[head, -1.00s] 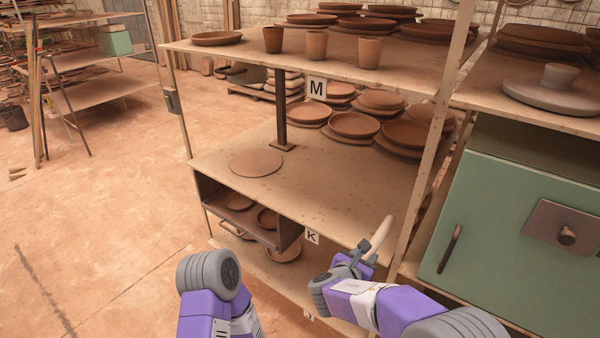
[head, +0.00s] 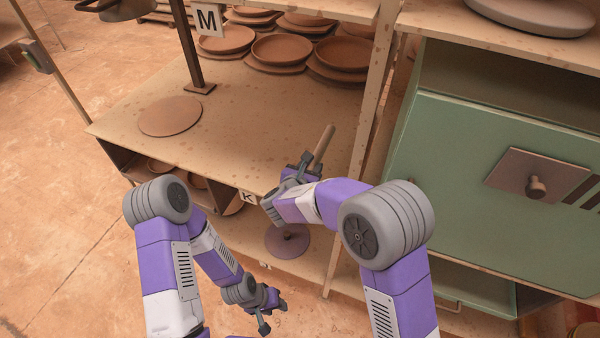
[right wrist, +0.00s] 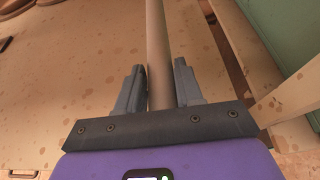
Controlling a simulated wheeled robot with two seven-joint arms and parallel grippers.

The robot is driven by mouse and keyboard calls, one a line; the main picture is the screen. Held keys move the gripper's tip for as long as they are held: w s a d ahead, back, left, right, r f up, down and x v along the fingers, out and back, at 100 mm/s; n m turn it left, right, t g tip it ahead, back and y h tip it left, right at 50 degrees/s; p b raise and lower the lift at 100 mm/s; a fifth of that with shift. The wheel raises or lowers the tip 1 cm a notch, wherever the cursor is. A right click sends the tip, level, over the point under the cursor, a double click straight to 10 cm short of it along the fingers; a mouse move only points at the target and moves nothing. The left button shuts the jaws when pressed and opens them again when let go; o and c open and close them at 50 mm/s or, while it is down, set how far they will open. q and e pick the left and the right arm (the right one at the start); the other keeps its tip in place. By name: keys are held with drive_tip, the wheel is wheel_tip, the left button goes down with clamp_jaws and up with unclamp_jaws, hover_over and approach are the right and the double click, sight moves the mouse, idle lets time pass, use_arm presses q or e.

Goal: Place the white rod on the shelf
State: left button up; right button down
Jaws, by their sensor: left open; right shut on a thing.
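The white rod (head: 323,143) looks beige in this light. My right gripper (head: 308,166) is shut on it near its lower end in the head view, and the rod slants up and right from the jaws. In the right wrist view the rod (right wrist: 157,45) runs straight out between the two fingers (right wrist: 160,90). The rod is over the front right part of the middle shelf (head: 245,115); I cannot tell whether it touches the board. My left gripper (head: 270,308) is open and empty, low in front of the rack.
Clay plates (head: 282,50) fill the shelf's back. A flat round disc (head: 170,116) lies at its left, near a dark post (head: 190,50). A rack upright (head: 368,120) and a green cabinet (head: 480,150) stand at right. The shelf's middle is clear.

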drive_tip(key=shift+w+f+b, duration=0.15)
drive_tip(key=shift+f+b, duration=0.5)
drive_tip(key=shift+f, duration=2.4)
drive_tip(key=shift+f, duration=0.1)
drive_tip(key=c, duration=0.7)
unclamp_jaws()
drive_tip(key=shift+c, duration=0.2)
